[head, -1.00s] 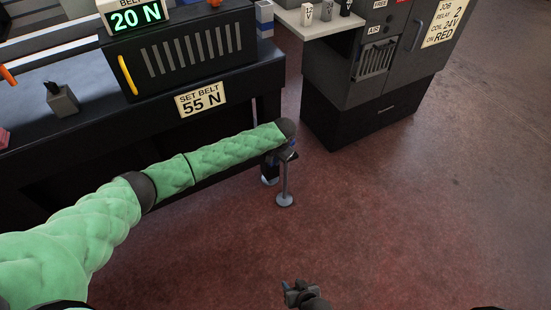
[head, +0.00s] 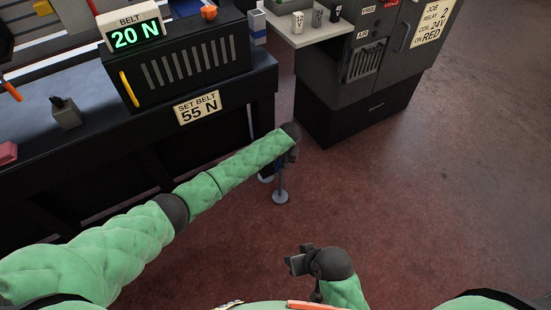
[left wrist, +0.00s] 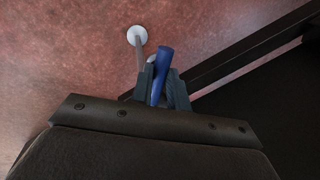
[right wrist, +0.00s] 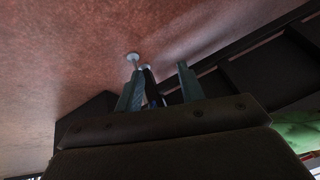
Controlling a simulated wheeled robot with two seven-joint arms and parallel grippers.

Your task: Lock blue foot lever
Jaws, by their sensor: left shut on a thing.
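The blue foot lever (left wrist: 162,72) shows in the left wrist view, upright between the fingers of my left gripper (left wrist: 161,88), which is shut on it. In the head view my left gripper (head: 288,156) is low by the table's end, over a grey post with a round foot (head: 280,197); the arm's end hides most of the lever there. The round foot also shows in the left wrist view (left wrist: 137,35). My right gripper (head: 298,261) is at the bottom middle of the head view, apart from the lever. In the right wrist view its fingers (right wrist: 160,85) are apart and look empty.
The dark table (head: 262,85) carries a belt readout (head: 135,36) of 20 N, and a sign (head: 197,107) says "SET BELT 55 N". A dark cabinet (head: 350,100) stands behind at right. The reddish floor (head: 430,200) is clear at right.

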